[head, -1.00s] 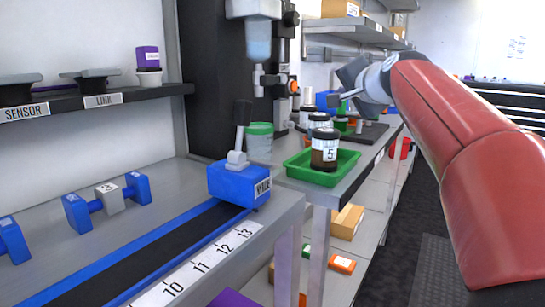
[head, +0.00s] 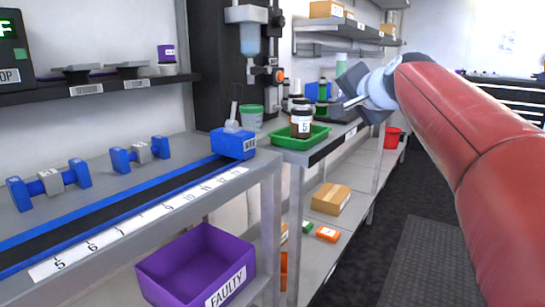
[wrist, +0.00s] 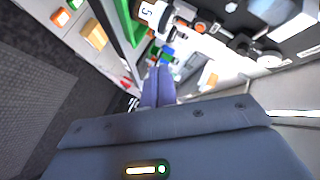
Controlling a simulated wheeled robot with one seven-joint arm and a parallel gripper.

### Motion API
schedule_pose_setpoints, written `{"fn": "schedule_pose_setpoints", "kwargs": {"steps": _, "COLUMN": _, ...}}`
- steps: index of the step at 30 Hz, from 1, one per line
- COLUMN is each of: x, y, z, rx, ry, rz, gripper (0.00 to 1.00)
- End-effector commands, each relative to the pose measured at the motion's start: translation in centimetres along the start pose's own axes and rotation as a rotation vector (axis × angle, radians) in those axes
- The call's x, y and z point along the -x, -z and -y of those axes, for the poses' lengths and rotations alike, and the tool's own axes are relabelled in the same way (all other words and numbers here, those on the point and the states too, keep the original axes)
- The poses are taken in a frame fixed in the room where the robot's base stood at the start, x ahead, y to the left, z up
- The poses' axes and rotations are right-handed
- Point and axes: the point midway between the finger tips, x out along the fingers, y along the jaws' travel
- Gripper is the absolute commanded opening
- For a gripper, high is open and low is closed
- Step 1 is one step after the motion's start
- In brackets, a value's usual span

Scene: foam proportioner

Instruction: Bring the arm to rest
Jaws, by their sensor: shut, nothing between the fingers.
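My red arm reaches in from the right of the head view and ends in my grey gripper (head: 350,103), raised near the far bench. In the wrist view my gripper's fingers (wrist: 158,72) lie together, with nothing between them. The jar labelled 5 (head: 301,122) stands upright in the green tray (head: 283,143), left of my gripper and apart from it. That jar also shows at the top of the wrist view (wrist: 147,12).
A blue valve block (head: 233,143) sits at the end of the numbered rail. A purple FAULTY bin (head: 195,265) is at the lower front. Cardboard boxes (head: 330,198) lie on the lower shelf. The dark floor (head: 385,200) at the right is clear.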

Motion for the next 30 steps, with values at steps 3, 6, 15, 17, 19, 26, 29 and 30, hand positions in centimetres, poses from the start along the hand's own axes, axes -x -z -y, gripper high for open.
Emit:
{"fn": "schedule_pose_setpoints", "kwargs": {"steps": 3, "x": 1.3, "y": -1.9, "z": -1.1, "rx": 0.048, "ry": -0.038, "rz": 0.032, "gripper": 0.00}}
{"fn": "schedule_pose_setpoints", "kwargs": {"steps": 6, "x": 2.5, "y": -3.8, "z": -2.4, "rx": 0.097, "ry": -0.077, "rz": 0.065, "gripper": 0.00}}
{"fn": "schedule_pose_setpoints", "kwargs": {"steps": 15, "x": 8.5, "y": -12.9, "z": -9.8, "rx": 0.322, "ry": -0.246, "rz": 0.238, "gripper": 0.00}}
{"fn": "schedule_pose_setpoints", "kwargs": {"steps": 17, "x": 10.4, "y": -15.6, "z": -12.4, "rx": 0.390, "ry": -0.292, "rz": 0.293, "gripper": 0.00}}
{"fn": "schedule_pose_setpoints", "kwargs": {"steps": 19, "x": 12.9, "y": -18.9, "z": -15.8, "rx": 0.476, "ry": -0.346, "rz": 0.364, "gripper": 0.00}}
{"fn": "schedule_pose_setpoints", "kwargs": {"steps": 26, "x": 19.1, "y": -26.8, "z": -25.0, "rx": 0.688, "ry": -0.475, "rz": 0.556, "gripper": 0.00}}
{"fn": "schedule_pose_setpoints", "kwargs": {"steps": 29, "x": 20.4, "y": -28.5, "z": -27.1, "rx": 0.735, "ry": -0.501, "rz": 0.602, "gripper": 0.00}}
{"fn": "schedule_pose_setpoints", "kwargs": {"steps": 30, "x": 20.7, "y": -28.9, "z": -27.7, "rx": 0.746, "ry": -0.507, "rz": 0.613, "gripper": 0.00}}
